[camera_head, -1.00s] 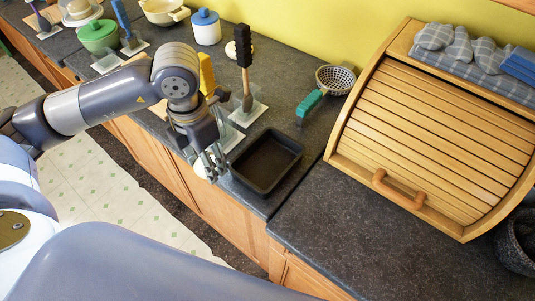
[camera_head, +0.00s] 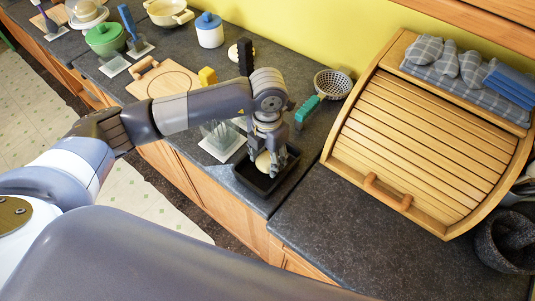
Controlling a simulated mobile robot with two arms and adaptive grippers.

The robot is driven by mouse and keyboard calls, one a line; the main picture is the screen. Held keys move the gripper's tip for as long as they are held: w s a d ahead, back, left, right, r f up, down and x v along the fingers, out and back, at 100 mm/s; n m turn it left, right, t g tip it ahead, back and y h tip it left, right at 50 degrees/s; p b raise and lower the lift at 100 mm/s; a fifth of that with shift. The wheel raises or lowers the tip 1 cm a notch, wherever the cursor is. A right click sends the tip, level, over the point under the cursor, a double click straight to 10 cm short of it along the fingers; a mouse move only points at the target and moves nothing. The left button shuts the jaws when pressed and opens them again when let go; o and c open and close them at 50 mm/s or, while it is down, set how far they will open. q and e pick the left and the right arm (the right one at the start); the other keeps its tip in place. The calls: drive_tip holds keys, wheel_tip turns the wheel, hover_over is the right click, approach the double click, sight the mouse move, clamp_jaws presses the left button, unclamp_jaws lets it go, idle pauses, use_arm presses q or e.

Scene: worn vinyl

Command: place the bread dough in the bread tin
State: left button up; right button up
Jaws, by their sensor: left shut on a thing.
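The bread dough (camera_head: 264,164) is a pale round lump between the fingers of my left gripper (camera_head: 266,157), which is shut on it. The bread tin (camera_head: 258,187) is a dark rectangular pan on the grey counter, near its front edge. My left gripper points down over the tin with the dough over its opening. I cannot tell whether the dough touches the tin's floor. The gripper and arm hide part of the tin's far side. My right gripper is not in view.
A wooden roll-top bread box (camera_head: 430,140) stands to the right, with folded cloths (camera_head: 470,78) on top. Behind the tin are a strainer (camera_head: 333,84) and a teal-handled brush (camera_head: 309,107). A stone mortar (camera_head: 507,243) stands at far right.

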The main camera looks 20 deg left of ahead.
use_arm(q)
drive_tip(key=shift+f, duration=0.55)
drive_tip(key=o, duration=1)
drive_tip(key=shift+c, duration=0.2)
